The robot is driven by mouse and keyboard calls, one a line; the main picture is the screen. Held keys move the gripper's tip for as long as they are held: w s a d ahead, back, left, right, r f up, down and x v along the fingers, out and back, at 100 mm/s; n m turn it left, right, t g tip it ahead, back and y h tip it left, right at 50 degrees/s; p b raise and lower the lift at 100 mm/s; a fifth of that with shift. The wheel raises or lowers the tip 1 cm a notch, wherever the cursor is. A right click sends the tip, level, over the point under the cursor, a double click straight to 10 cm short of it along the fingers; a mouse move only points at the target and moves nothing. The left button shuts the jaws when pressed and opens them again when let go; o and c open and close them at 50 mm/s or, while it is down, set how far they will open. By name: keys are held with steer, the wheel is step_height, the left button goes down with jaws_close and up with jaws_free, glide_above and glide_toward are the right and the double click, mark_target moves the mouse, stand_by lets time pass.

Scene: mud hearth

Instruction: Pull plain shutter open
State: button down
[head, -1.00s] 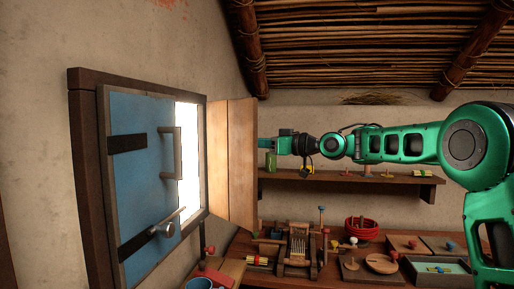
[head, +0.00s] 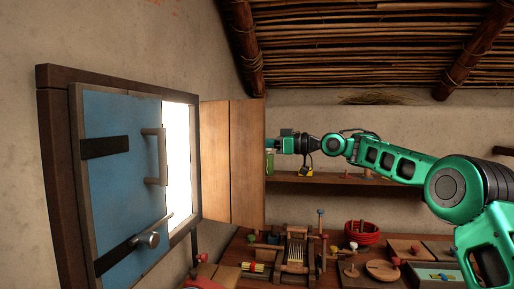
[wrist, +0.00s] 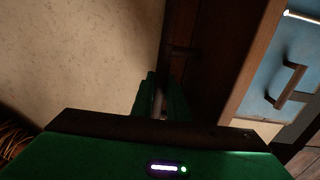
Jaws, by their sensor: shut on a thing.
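The plain shutter (head: 232,160) is a bare wooden panel standing out from the right side of the window frame (head: 58,180). It is swung partly open, with a bright gap between it and the blue shutter (head: 118,170). My gripper (head: 271,145) is at the plain shutter's free right edge, its fingertips partly hidden behind the panel. In the wrist view the green fingers (wrist: 160,100) are shut on a narrow part beside dark wood; I take it for the shutter's handle, mostly hidden. The blue shutter also shows in the wrist view (wrist: 285,65), with its own handle and a bolt.
A wall shelf (head: 335,179) runs behind my gripper. The workbench (head: 330,275) below holds a red bowl (head: 362,233), a small wooden loom-like frame (head: 297,246), boards and coloured-knob pieces.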

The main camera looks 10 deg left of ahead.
steer(key=shift+w, duration=0.15)
stand_by(0.3)
steer(key=c, duration=2)
jaws_free()
steer(key=shift+d, duration=0.1)
steer(key=s+d, duration=0.1)
steer(key=d, duration=0.9)
steer(key=shift+s+d, duration=0.15)
steer(key=shift+d, duration=0.15)
steer(key=shift+f, duration=0.1)
